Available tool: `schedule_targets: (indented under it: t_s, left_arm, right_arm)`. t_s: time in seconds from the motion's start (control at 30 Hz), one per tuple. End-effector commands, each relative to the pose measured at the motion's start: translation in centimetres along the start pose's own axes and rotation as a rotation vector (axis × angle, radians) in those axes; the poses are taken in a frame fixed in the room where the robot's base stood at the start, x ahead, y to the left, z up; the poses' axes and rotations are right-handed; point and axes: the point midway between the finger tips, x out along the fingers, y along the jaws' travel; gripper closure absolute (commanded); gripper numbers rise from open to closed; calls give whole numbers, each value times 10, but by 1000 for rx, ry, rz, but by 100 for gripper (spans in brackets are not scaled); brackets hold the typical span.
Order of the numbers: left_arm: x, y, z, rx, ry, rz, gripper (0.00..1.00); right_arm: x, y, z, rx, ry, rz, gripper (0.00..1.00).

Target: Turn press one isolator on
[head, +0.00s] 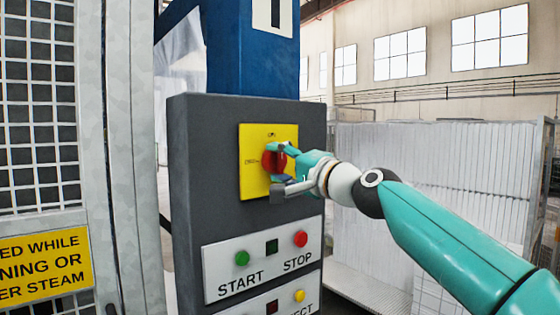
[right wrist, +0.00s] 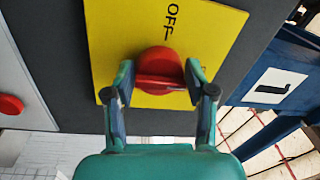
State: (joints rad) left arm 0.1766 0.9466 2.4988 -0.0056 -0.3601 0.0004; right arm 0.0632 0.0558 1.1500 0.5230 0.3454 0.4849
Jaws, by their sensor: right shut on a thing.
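The press one isolator is a red rotary knob (head: 270,162) on a yellow plate (head: 254,180) on the dark grey control box. My right gripper (head: 278,167) is shut on the knob, one finger above it and one below in the head view. In the right wrist view the red knob (right wrist: 160,60) sits between the two fingertips of the gripper (right wrist: 160,80). Its ridge runs from finger to finger, so upright on the box. The word OFF (right wrist: 172,28) is at the plate's left side; the top label is too small to read. My left gripper is not in view.
Below the plate is a white panel (head: 222,262) with a green START button (head: 242,258) and a red STOP button (head: 300,239). A second button row is partly cut off. A blue post (head: 228,50) rises behind the box. A mesh guard (head: 40,110) stands at the left.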

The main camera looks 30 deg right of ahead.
Motion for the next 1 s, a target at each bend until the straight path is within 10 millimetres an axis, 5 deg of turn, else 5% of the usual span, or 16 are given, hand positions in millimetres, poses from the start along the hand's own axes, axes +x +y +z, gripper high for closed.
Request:
schedule_targets:
  t_s: [0.57, 0.6, 0.73, 1.0]
  left_arm:
    - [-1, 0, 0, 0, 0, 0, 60]
    - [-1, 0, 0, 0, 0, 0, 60]
    - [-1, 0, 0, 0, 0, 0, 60]
    - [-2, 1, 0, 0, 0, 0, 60]
  right_arm:
    - [2, 6, 2, 43, -3, 13, 80]
    - [2, 6, 2, 43, -3, 14, 43]
    - [2, 6, 2, 42, -3, 13, 22]
    - [1, 3, 1, 41, 0, 7, 21]
